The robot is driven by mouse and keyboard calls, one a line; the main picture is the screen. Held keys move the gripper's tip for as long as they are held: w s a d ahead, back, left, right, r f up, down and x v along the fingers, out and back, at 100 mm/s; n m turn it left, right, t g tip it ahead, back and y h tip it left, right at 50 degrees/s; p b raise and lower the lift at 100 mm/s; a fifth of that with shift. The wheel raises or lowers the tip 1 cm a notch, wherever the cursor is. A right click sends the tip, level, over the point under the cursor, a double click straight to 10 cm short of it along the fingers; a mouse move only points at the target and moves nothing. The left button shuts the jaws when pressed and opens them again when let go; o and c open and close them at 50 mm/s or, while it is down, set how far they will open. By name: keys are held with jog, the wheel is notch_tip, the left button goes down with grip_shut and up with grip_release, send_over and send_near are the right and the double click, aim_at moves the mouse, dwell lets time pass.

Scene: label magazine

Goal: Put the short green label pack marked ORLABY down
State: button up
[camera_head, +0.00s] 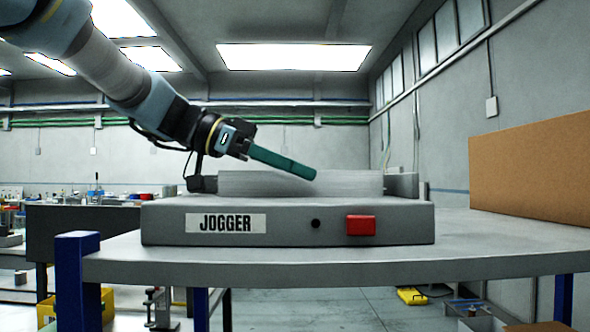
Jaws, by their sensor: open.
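A flat green pack (283,162) shows slanting down to the right from the front of my gripper (246,147). My gripper is open, and the pack's upper left end is at its jaws; I cannot tell whether they touch it. The pack's lower right end is just above or in front of the light grey tray (345,184) on top of the jogger (290,222). I cannot tell whether that end rests on the tray. No marking on the pack can be read.
The jogger has a JOGGER plate (226,223) and a red button (361,225) on its front. It stands on a grey table (500,245). A brown board (535,160) stands at the right. The tabletop between them is clear.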

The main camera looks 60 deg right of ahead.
jog(key=shift+r, duration=0.15)
jog(key=b+v, duration=0.1)
jog(key=v, duration=1.1)
jog(key=shift+b, duration=0.35)
